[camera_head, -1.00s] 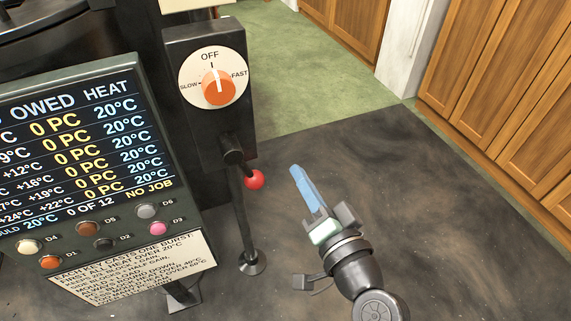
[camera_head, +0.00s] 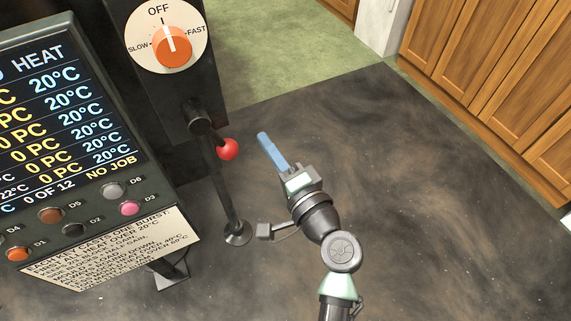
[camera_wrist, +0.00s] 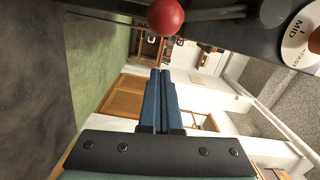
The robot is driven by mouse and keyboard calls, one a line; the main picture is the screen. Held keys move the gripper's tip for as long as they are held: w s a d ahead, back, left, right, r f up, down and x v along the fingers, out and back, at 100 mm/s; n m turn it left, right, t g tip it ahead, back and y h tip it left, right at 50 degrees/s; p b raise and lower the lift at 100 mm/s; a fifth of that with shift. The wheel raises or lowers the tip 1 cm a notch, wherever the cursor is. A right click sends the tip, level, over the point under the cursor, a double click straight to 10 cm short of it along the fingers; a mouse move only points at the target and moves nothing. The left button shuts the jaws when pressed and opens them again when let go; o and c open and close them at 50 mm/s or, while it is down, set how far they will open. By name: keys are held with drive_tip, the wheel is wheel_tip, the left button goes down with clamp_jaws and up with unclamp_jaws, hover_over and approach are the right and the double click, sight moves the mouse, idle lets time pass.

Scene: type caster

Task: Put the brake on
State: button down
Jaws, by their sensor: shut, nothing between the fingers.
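The brake lever is a dark rod with a red ball knob (camera_head: 228,149) on its end, sticking out from a pivot on the dark control post (camera_head: 165,95). The red ball also shows at the top of the wrist view (camera_wrist: 166,16), beyond and above my fingertips. My gripper (camera_head: 265,139) has blue fingers, shut with nothing between them. In the head view it is a little right of the red ball and appears apart from it. The wrist view shows the closed fingers (camera_wrist: 160,75) below the ball in the picture.
An orange speed dial (camera_head: 172,46) marked OFF, SLOW and FAST is on the post above the lever. A screen panel (camera_head: 50,110) with coloured buttons stands at left. A thin stand (camera_head: 237,232) drops below the lever. Wooden cabinets (camera_head: 480,80) stand at right.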

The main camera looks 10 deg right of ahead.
drive_tip(key=shift+s+a+f, duration=0.15)
drive_tip(key=shift+a, duration=0.65)
drive_tip(key=shift+s+a+f, duration=0.1)
drive_tip(key=shift+s+a, duration=0.05)
drive_tip(key=shift+a, duration=0.65)
drive_tip(key=shift+a+f, duration=0.1)
drive_tip(key=shift+s+a+f+m, duration=0.1)
drive_tip(key=shift+a+f+m, duration=0.1)
drive_tip(key=shift+m, duration=0.2)
drive_tip(key=shift+a, duration=0.1)
drive_tip(key=s+a+f+m+p, duration=0.1)
drive_tip(key=s+a+m+p, duration=0.1)
drive_tip(key=a+m, duration=0.5)
drive_tip(key=shift+s+a+f+m, duration=0.2)
drive_tip(key=shift+s+a+m, duration=0.1)
drive_tip(key=shift+a+m, duration=0.15)
drive_tip(key=shift+d+f, duration=0.1)
